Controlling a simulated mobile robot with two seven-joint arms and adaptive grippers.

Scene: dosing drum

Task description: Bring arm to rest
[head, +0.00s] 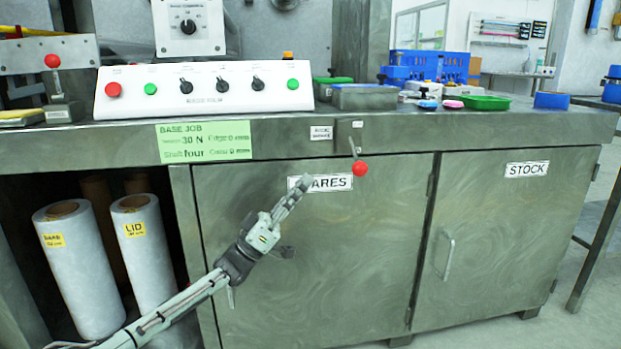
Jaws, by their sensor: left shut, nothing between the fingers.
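My left arm comes in from the lower left of the head view. Its gripper (303,184) is shut and empty, raised in front of the spares cabinet door (350,245). The fingertips cover the left part of the door's label (332,183). I cannot tell whether they touch the door. A small lever with a red ball knob (360,169) hangs just right of the fingertips, apart from them in the picture. My right gripper is not in view.
The bench edge (400,128) runs above the gripper. A control panel (205,88) with knobs and buttons stands on it. Rolls marked base (85,285) and lid (148,265) stand in the open bay at left. The stock door (490,235) is shut. Floor shows at right.

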